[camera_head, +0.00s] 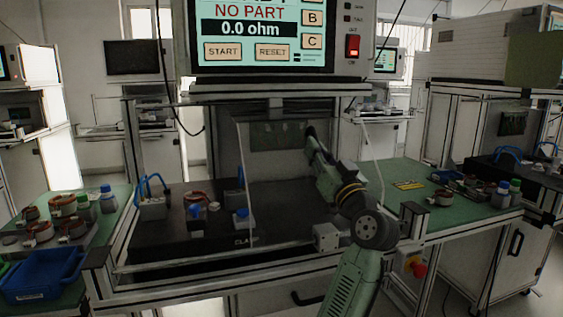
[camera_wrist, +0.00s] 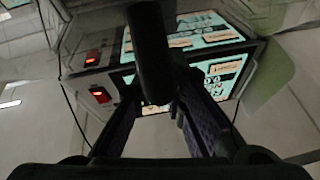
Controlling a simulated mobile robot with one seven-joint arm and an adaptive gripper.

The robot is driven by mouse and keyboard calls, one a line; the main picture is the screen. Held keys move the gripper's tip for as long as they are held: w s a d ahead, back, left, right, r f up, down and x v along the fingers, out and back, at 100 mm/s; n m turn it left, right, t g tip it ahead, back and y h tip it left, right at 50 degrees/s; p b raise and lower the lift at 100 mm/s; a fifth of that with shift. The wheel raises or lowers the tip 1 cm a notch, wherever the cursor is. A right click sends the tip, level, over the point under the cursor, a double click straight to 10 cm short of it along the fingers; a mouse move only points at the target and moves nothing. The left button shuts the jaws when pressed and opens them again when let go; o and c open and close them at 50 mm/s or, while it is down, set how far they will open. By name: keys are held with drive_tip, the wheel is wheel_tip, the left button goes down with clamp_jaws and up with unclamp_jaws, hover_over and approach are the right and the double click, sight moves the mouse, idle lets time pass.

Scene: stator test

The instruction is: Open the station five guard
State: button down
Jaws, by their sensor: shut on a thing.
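A clear guard with thin pale side edges (camera_head: 243,170) hangs at the front of the middle station, below the tester screen. I cannot read a station number. My gripper (camera_head: 312,143) is in front of the station's back panel, at the end of my green arm reaching up from the lower right. In the wrist view, my gripper's two dark fingers (camera_wrist: 155,103) are shut on a dark round bar (camera_wrist: 152,55), which looks like the guard handle. The bar's join to the guard is not clear. How far the guard is open cannot be told.
The tester (camera_head: 275,35) above reads "NO PART" and "0.0 ohm". A black fixture base (camera_head: 180,245) holds a copper-wound part (camera_head: 196,198) and blue-topped clamps (camera_head: 241,218). A blue bin (camera_head: 42,275) is at lower left. A red stop button (camera_head: 419,270) is at lower right.

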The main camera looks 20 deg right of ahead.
drive_tip(key=shift+d+b, duration=0.4)
drive_tip(key=shift+d, duration=2.3)
drive_tip(key=c, duration=1.6)
unclamp_jaws()
drive_tip(key=shift+c, duration=0.2)
drive_tip(key=a+v, duration=0.1)
drive_tip(key=v, duration=1.1)
drive_tip(key=shift+d, duration=0.45)
